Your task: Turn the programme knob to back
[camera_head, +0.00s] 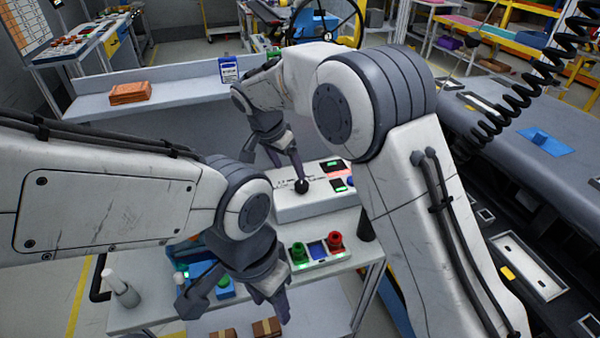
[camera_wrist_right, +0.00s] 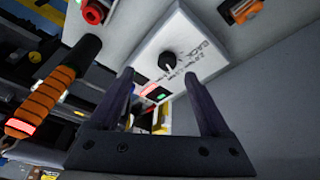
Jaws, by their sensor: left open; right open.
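The programme knob is a black round knob (camera_head: 301,186) on a pale sloped control box (camera_head: 285,208) in the middle of the head view. In the right wrist view the knob (camera_wrist_right: 168,60) shows a small white mark on its lower side. Printed lettering beside it includes a word that looks like BACK (camera_wrist_right: 208,47). My right gripper (camera_head: 272,162) is open beside and above the knob. Its spread fingers also show in the right wrist view (camera_wrist_right: 158,76), apart from the knob, with nothing between them.
Green and red buttons (camera_head: 318,250) sit on the bench in front of the box. A lit green display (camera_head: 342,185) is at the box's right. An orange-handled tool (camera_wrist_right: 40,100) is at left in the wrist view. Orange bricks (camera_head: 130,93) lie on the back shelf.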

